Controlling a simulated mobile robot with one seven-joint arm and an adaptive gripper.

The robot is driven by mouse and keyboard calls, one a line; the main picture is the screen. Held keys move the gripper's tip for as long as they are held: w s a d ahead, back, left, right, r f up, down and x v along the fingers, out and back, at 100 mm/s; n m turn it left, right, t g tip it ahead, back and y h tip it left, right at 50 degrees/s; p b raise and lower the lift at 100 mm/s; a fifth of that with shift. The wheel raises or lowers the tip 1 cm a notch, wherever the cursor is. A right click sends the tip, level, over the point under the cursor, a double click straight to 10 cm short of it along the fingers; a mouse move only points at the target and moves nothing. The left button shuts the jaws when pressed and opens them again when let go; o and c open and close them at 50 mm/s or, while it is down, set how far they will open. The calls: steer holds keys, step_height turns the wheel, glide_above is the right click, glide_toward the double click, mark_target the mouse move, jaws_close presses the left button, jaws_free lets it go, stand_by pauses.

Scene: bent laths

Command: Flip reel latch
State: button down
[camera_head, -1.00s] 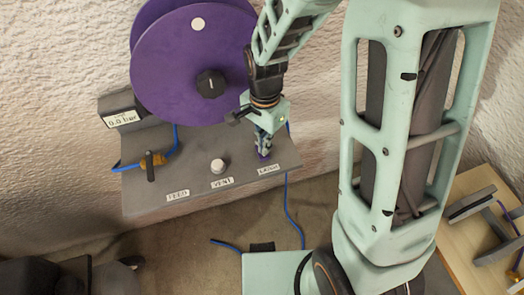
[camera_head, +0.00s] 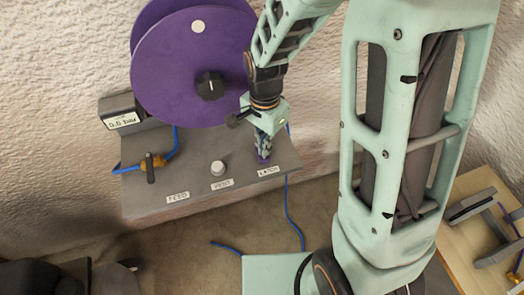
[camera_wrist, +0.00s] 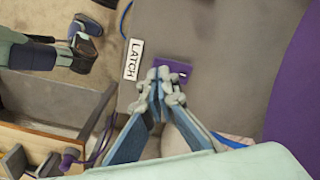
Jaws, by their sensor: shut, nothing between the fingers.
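The purple latch (camera_wrist: 176,70) sits on the grey panel beside the label reading LATCH (camera_wrist: 133,60). In the head view only a little purple of the latch (camera_head: 263,161) shows under my fingertips. My gripper (camera_head: 263,153) points down onto it. In the wrist view my gripper (camera_wrist: 158,74) is shut, with its fingertips together at the latch's edge, over part of it. I cannot tell whether they touch it. The purple reel (camera_head: 190,65) stands upright behind the panel, with a black knob (camera_head: 210,86) at its centre.
The grey panel (camera_head: 200,200) also carries a white VENT button (camera_head: 218,168) and a FEED valve (camera_head: 152,165) with a black lever. A gauge box (camera_head: 122,112) is at the left. A blue hose (camera_head: 289,210) hangs below. A wooden table (camera_head: 465,235) with clamps stands at the right.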

steer(key=shift+f+b, duration=0.9)
steer(key=shift+f, duration=0.2)
stand_by(0.6)
steer(key=shift+r+p, duration=2.75)
steer(key=shift+r, duration=0.8)
steer(key=shift+f, duration=0.1)
